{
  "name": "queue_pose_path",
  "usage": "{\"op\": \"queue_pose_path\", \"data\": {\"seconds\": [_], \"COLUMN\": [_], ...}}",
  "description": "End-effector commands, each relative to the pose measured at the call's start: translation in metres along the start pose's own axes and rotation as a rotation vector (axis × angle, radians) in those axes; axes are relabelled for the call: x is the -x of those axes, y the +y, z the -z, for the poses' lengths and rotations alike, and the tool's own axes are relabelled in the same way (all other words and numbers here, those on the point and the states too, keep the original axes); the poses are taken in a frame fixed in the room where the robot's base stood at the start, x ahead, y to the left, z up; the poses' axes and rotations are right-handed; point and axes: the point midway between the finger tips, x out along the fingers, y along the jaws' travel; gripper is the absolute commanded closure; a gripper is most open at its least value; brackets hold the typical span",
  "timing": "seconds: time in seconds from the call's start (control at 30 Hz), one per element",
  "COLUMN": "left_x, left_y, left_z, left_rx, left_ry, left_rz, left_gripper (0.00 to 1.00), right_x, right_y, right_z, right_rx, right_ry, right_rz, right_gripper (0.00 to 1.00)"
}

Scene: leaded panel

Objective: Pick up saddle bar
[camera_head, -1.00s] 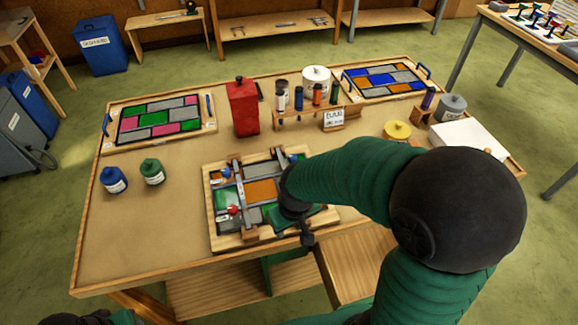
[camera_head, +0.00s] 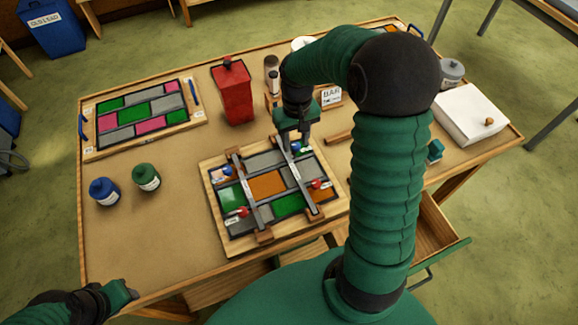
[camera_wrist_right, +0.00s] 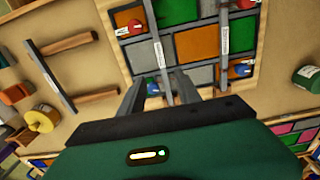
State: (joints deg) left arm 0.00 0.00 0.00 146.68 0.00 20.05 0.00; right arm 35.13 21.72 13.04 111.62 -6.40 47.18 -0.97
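Two grey saddle bars lie across the leaded panel (camera_head: 267,160) in its wooden frame: a left bar (camera_head: 248,192) and a right bar (camera_head: 301,186). Both carry small white labels. My right gripper (camera_head: 297,138) is over the far end of the right bar. In the right wrist view the right gripper's fingers (camera_wrist_right: 161,92) stand apart, with that labelled bar (camera_wrist_right: 159,48) running between them; contact cannot be told. Another dark bar (camera_wrist_right: 50,75) rests across two wooden pegs at the left of that view. My left gripper (camera_head: 122,292) is at the lower left, its fingers unclear.
Red and blue knobs stand beside the bars. A second panel (camera_head: 142,118) lies at the far left. A white box (camera_head: 474,115) is at right, above an open drawer (camera_head: 432,235).

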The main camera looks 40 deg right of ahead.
Motion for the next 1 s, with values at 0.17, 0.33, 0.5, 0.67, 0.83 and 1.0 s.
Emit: {"op": "queue_pose_path", "data": {"seconds": [0.17,0.33,0.5,0.67,0.83,1.0], "left_x": [0.001,0.001,0.005,0.009,0.009,0.008], "left_y": [0.000,0.000,0.000,0.000,0.000,0.000], "left_z": [0.000,0.000,0.001,0.002,0.002,0.002], "left_rx": [0.000,0.000,0.000,0.000,0.000,0.000], "left_ry": [0.000,0.000,0.000,0.000,0.000,0.000], "left_rz": [0.000,0.000,0.000,0.000,0.000,0.000], "left_gripper": [0.64,0.64,0.64,0.64,0.64,0.64], "right_x": [-0.050,-0.082,-0.100,-0.129,-0.140,-0.140], "right_y": [-0.001,-0.002,-0.003,-0.004,-0.004,-0.004], "right_z": [0.001,0.003,0.000,-0.004,-0.002,-0.002], "right_rx": [0.002,0.002,0.003,0.001,0.001,0.001], "right_ry": [-0.009,-0.006,-0.006,-0.006,-0.002,-0.002], "right_rz": [0.000,0.000,0.000,0.000,-0.001,-0.001], "right_gripper": [0.60,0.60,0.60,0.60,0.60,0.65]}}
